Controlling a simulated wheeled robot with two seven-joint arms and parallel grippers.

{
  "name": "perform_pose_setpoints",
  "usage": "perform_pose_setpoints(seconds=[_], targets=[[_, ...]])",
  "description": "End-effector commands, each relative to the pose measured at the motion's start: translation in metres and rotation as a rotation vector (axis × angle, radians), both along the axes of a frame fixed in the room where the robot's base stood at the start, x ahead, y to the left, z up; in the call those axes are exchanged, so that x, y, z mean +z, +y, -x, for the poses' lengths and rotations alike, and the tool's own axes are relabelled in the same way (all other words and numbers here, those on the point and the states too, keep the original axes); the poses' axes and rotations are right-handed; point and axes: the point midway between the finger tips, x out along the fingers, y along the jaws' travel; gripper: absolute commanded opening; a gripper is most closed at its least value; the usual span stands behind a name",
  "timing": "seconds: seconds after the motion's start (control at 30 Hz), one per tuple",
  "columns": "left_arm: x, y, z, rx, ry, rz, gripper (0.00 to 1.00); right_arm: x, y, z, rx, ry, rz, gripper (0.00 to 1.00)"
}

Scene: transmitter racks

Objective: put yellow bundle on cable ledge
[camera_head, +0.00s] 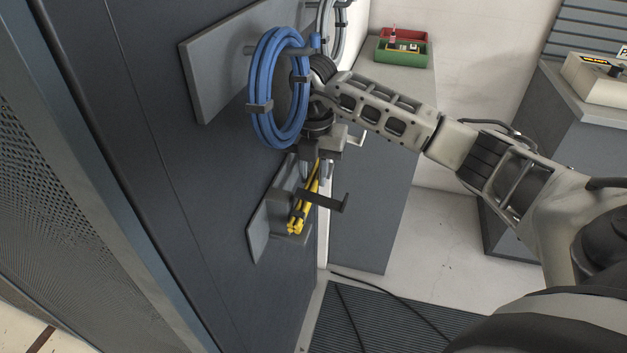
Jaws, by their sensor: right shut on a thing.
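The yellow bundle (297,222) hangs down from my right gripper (317,170), which is shut on its upper part. The bundle's lower end is at a grey bracket-like ledge (257,237) on the dark cabinet side, behind a dark bar (322,199) that sticks out. I cannot tell whether the bundle rests on the ledge or is just above it. My right wrist is beside the blue cable coil and partly hides the area above the ledge. My left gripper is not in view.
A blue cable coil (262,92) hangs from a grey plate (208,78) above the ledge, close to my right wrist. A grey cabinet (375,195) with green (388,54) and red (407,36) bins stands behind. A ribbed mat (385,325) lies on the floor.

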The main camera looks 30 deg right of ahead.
Motion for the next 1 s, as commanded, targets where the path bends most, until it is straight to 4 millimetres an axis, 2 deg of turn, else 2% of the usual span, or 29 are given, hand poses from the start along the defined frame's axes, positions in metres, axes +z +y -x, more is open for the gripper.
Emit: perform_pose_setpoints(seconds=[0.07,0.3,0.67,0.7,0.77,1.0], targets=[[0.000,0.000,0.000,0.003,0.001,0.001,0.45,-0.003,0.001,-0.001,0.000,0.000,0.000,0.00],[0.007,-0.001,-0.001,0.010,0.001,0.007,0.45,-0.032,0.001,0.000,-0.001,0.001,0.000,0.00],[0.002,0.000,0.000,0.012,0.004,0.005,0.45,-0.039,0.000,-0.001,0.000,-0.001,0.000,0.00],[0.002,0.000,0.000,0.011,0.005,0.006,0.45,-0.038,0.000,-0.001,0.000,-0.001,0.001,0.30],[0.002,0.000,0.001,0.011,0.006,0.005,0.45,-0.038,0.000,-0.001,0.000,0.000,0.000,0.43],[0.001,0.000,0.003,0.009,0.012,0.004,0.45,-0.038,0.000,0.000,0.000,0.000,0.000,0.43]])
